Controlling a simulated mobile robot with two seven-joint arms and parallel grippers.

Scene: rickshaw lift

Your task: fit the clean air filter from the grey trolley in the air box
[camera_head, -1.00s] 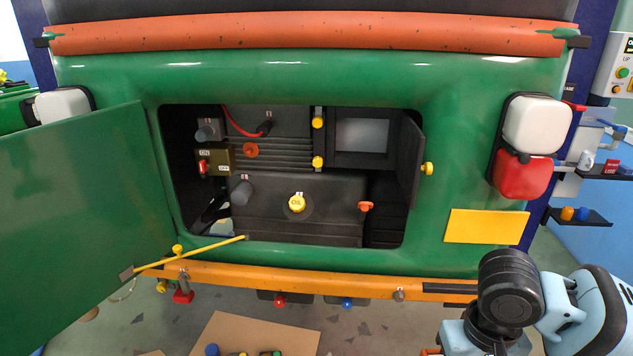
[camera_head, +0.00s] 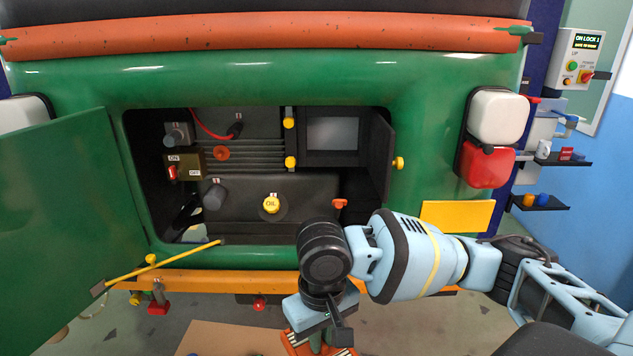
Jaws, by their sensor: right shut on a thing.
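The air box (camera_head: 334,134) is the dark box in the upper right of the engine bay. Its lid (camera_head: 381,160) stands swung open to the right, and a plain grey area shows inside. My right gripper (camera_head: 320,339) is at the bottom middle, below and in front of the bay. It is shut on the clean air filter (camera_head: 295,347), of which an orange frame and pale pleats show. The frame's bottom edge cuts off the rest of the filter. My left gripper and the grey trolley are out of view.
The green engine door (camera_head: 60,205) hangs open at left, with a yellow prop rod (camera_head: 165,263) at the bay's lower left. An orange bumper (camera_head: 220,283) runs below the opening. Yellow knobs (camera_head: 289,123) stand beside the air box. The yellow oil cap (camera_head: 271,204) is below it.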

